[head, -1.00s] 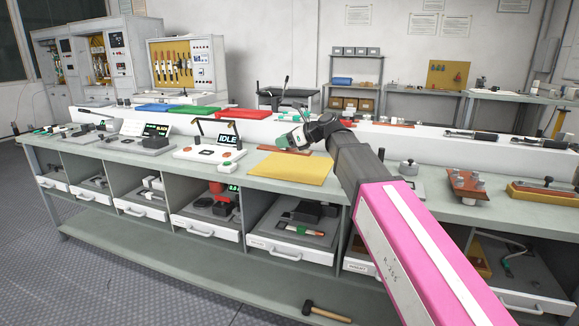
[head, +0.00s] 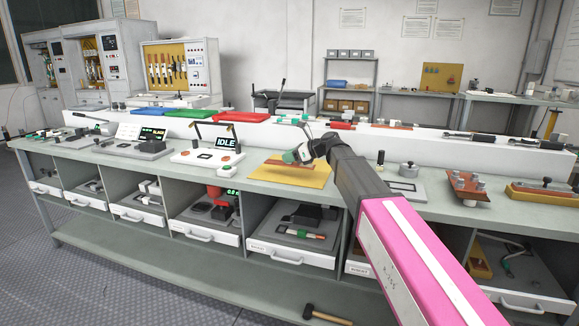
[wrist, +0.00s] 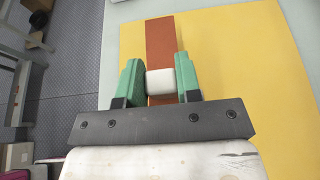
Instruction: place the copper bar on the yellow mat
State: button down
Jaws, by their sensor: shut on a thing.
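The copper bar (wrist: 161,38) is a flat red-brown strip over the yellow mat (wrist: 245,70). Its far end lies about at the mat's edge in the wrist view. A white block (wrist: 160,82) sits on the bar, and the green fingers of my gripper (wrist: 160,84) are closed on either side of it. In the head view my gripper (head: 300,152) is above the mat (head: 288,176), with part of the bar showing beneath it. I cannot tell whether the bar touches the mat or hovers just above it. My gripper hides the bar's near part.
The tester marked IDLE (head: 207,156) stands left of the mat on the bench. A grey-framed plate (head: 405,187) and a brown block with posts (head: 467,186) are to the right. A white raised ledge (head: 345,140) runs behind. The bench's front edge is near the mat.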

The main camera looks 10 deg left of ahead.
aim_at(293, 163)
jog(key=shift+f, duration=1.8)
jog(key=shift+f, duration=0.1)
jog(key=c, duration=0.8)
grip_release()
jog(key=v, duration=1.2)
jog(key=shift+s, duration=0.1)
jog(key=shift+s, duration=0.1)
